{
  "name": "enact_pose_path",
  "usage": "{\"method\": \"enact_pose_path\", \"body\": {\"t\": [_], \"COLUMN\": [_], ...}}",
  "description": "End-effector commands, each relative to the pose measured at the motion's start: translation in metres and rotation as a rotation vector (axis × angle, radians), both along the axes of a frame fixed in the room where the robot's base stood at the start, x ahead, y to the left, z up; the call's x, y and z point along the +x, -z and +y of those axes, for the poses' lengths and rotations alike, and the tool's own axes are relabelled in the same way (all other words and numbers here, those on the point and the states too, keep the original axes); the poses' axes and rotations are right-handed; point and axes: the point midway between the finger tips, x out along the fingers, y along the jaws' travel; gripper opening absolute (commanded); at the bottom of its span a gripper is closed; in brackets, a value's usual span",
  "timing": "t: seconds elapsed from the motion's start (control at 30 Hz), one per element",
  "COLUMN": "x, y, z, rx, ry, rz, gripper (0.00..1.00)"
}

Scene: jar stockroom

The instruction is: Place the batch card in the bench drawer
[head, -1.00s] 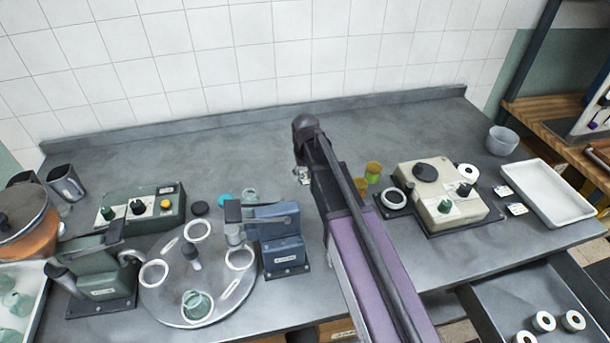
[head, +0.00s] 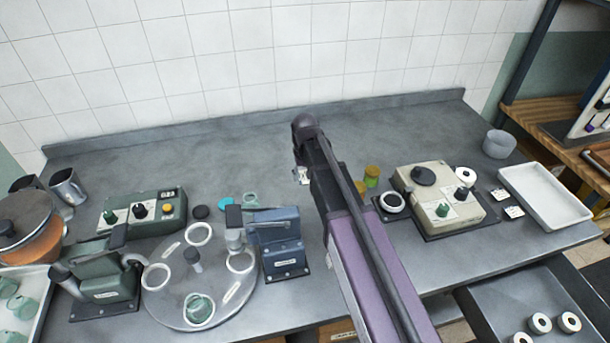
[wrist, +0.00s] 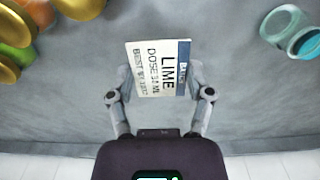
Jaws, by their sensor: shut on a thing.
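The batch card (wrist: 150,60) is a white label with a dark blue edge strip, printed LIME and a dose line. In the wrist view it sits between the two fingers of my gripper (wrist: 160,76), which is shut on it. In the head view my gripper (head: 302,174) is above the back middle of the bench; my arm hides most of it, and only a small pale patch shows there. The bench drawer (head: 482,303) is pulled open at the lower right, with several white rolls inside and bare floor at its left and back.
The bench (head: 240,170) holds a turntable (head: 220,308), a blue device (head: 280,240), a cream device (head: 440,185) and a white tray (head: 545,195). Yellow-lidded jars (head: 371,177) stand just right of my arm. The back middle of the bench is clear.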

Motion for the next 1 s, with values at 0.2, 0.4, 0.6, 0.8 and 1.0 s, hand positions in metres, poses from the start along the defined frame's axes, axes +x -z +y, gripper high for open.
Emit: {"method": "enact_pose_path", "body": {"t": [0.2, 0.4, 0.6, 0.8, 1.0], "x": [0.0, 0.0, 0.0, 0.0, 0.0], "y": [-0.005, -0.023, -0.052, -0.081, -0.097], "z": [0.0, 0.0, 0.0, 0.0, 0.0], "rx": [0.0, 0.0, 0.0, 0.0, 0.0], "ry": [0.0, 0.0, 0.0, 0.0, 0.0], "rz": [0.0, 0.0, 0.0, 0.0, 0.0], "gripper": [0.13, 0.13, 0.13, 0.13, 0.13]}}
